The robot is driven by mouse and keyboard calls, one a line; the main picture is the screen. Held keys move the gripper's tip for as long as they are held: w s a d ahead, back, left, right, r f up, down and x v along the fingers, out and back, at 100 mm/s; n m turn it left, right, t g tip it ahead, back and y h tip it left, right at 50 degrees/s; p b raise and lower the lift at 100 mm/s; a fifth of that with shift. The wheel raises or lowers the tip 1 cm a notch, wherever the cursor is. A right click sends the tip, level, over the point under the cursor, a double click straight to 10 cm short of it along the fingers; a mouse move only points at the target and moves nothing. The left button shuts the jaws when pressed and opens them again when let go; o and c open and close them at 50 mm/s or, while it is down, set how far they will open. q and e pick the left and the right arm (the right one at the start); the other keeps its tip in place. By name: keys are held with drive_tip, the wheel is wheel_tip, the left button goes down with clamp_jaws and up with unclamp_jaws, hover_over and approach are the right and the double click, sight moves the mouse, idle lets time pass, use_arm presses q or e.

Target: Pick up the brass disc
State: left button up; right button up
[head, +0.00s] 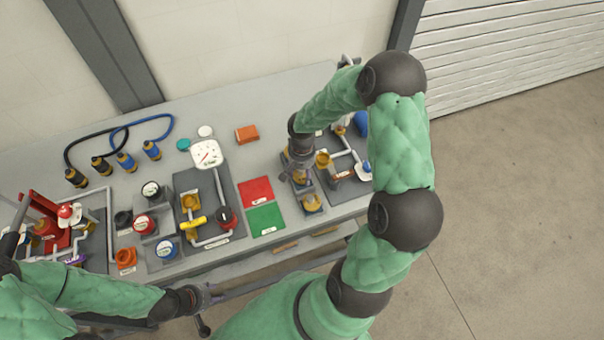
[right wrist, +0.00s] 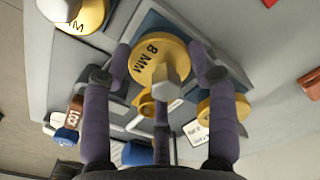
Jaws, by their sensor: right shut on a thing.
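In the head view my right gripper (head: 301,172) points down over the right part of the bench, and the arm partly hides the spot. Another brass disc (right wrist: 226,108) lies to the right in the wrist view, and one more (right wrist: 88,14) is at upper left. My left gripper (head: 203,298) is off the bench's front edge, its fingers too small to judge.
A red mat (head: 256,190) and a green mat (head: 265,219) lie left of my right gripper. A valve board (head: 205,205) and a white gauge (head: 206,154) stand further left. An orange block (head: 247,134) lies behind. Blue and black hoses (head: 142,122) lie at back left.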

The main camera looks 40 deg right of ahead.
drive_tip(key=shift+w+r, duration=0.2)
drive_tip(key=shift+r, duration=0.3)
wheel_tip(320, 180, up, 2)
drive_tip(key=shift+r, duration=0.15)
use_arm(q)
drive_tip(key=shift+r+p, duration=0.9)
use_arm(e)
drive_tip(key=s+r, duration=0.9)
drive_tip(key=s, duration=0.5)
drive_tip(key=shift+s+d+r, duration=0.15)
drive_tip(key=shift+r, duration=0.2)
